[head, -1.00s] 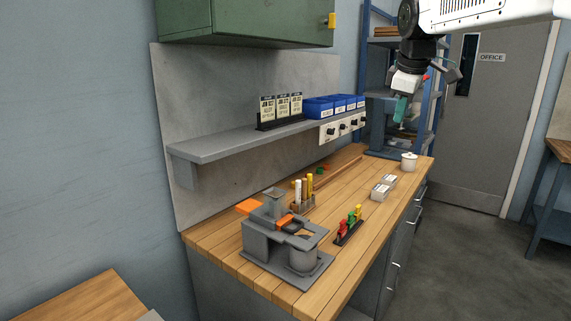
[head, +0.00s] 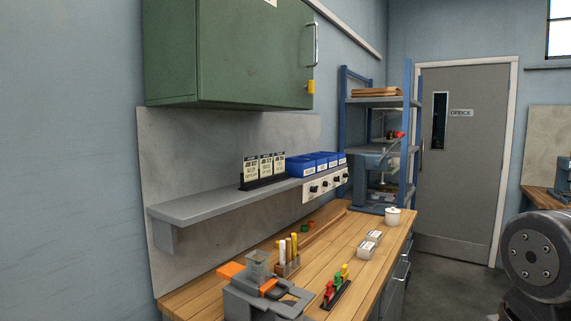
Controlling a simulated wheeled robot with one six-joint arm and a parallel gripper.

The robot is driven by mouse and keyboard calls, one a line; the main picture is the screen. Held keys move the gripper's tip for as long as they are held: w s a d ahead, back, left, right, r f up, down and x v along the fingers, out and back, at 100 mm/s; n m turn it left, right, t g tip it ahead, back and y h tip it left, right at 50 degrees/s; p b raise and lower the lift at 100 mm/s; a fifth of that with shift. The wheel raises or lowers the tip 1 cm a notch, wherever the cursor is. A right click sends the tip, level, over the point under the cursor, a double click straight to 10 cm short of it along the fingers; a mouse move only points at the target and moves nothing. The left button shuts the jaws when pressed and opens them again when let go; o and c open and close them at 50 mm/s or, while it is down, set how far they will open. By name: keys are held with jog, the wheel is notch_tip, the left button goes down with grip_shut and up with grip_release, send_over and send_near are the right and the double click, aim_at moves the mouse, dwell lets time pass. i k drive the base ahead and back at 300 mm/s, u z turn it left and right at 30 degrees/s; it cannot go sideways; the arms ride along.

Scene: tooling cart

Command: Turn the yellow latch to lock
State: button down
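The yellow latch (head: 311,87) is a small block on the right-hand front edge of the green wall cabinet (head: 225,50), low down near the bottom corner. It looks roughly upright, but it is too small to tell its exact turn. A metal bar handle (head: 316,43) is above it on the same front. The cabinet door looks closed. My gripper is out of the frame. Only a grey round joint of my arm shows at the lower right, well apart from the latch.
Below the cabinet, a grey shelf (head: 200,204) holds card holders (head: 263,172) and blue bins (head: 318,161). The wooden bench (head: 335,250) carries a grey fixture (head: 262,300) and small items. A blue rack (head: 380,103) stands beyond. Floor is open right of the bench.

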aim_at(310, 87)
jog(key=z, duration=0.3)
jog(key=i, duration=0.85)
jog(key=u, duration=0.55)
